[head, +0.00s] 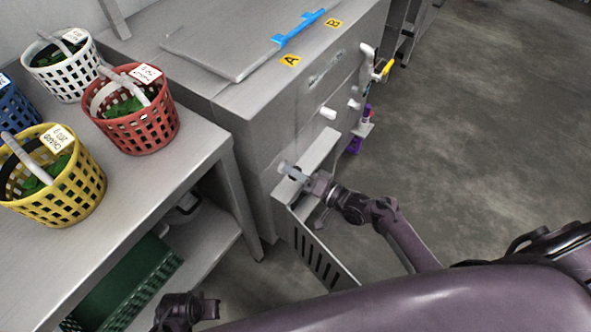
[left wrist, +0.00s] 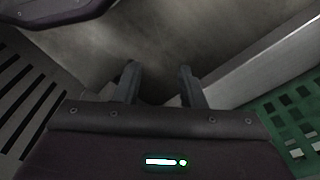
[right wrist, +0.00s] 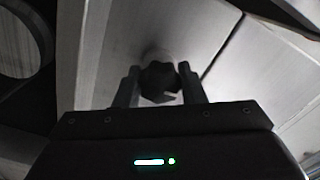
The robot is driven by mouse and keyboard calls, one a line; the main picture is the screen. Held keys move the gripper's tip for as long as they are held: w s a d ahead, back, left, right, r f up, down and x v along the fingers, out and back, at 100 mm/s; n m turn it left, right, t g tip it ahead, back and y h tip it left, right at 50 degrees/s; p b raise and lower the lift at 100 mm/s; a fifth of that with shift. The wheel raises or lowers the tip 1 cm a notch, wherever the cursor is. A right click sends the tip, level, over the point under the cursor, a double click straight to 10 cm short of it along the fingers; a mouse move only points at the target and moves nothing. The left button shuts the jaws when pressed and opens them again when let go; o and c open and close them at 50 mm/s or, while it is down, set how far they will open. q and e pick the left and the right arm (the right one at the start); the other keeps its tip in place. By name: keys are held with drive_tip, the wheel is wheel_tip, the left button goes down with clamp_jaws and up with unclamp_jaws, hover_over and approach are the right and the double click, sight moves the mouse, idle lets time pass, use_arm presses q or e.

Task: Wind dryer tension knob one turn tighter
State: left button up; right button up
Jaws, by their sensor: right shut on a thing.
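The tension knob (right wrist: 160,78) is dark and lobed, on a short shaft against a grey metal face in the right wrist view. My right gripper (right wrist: 158,84) has a finger on each side of it and is shut on it. In the head view my right gripper (head: 300,176) is at the front of the grey metal machine (head: 235,140), and its fingers largely hide the knob. My left gripper (head: 209,309) is low at the bottom of the head view. In the left wrist view (left wrist: 159,85) its fingers are apart with nothing between them.
White (head: 63,76), red (head: 151,130) and yellow (head: 75,195) baskets of greens stand on the left table, with a blue basket (head: 12,108) at the edge. A slotted metal panel (head: 312,255) is below my right gripper. A green crate (head: 125,285) is under the table. Floor at right is clear.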

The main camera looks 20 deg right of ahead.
use_arm(q)
drive_tip(key=shift+s+a+f, duration=0.1)
drive_tip(key=shift+f, duration=0.4)
use_arm(e)
drive_tip(key=o, duration=1)
drive_tip(key=shift+s+d, duration=0.25)
drive_tip(key=shift+s, duration=0.1)
use_arm(q)
drive_tip(key=shift+s+a+f+p, duration=0.2)
drive_tip(key=shift+s+f+p, duration=0.05)
drive_tip(key=shift+f, duration=0.4)
drive_tip(key=shift+s+a+f+p, duration=0.15)
drive_tip(key=shift+s+f+p, duration=0.1)
drive_tip(key=shift+f, duration=0.35)
use_arm(e)
drive_tip(key=v, duration=0.7)
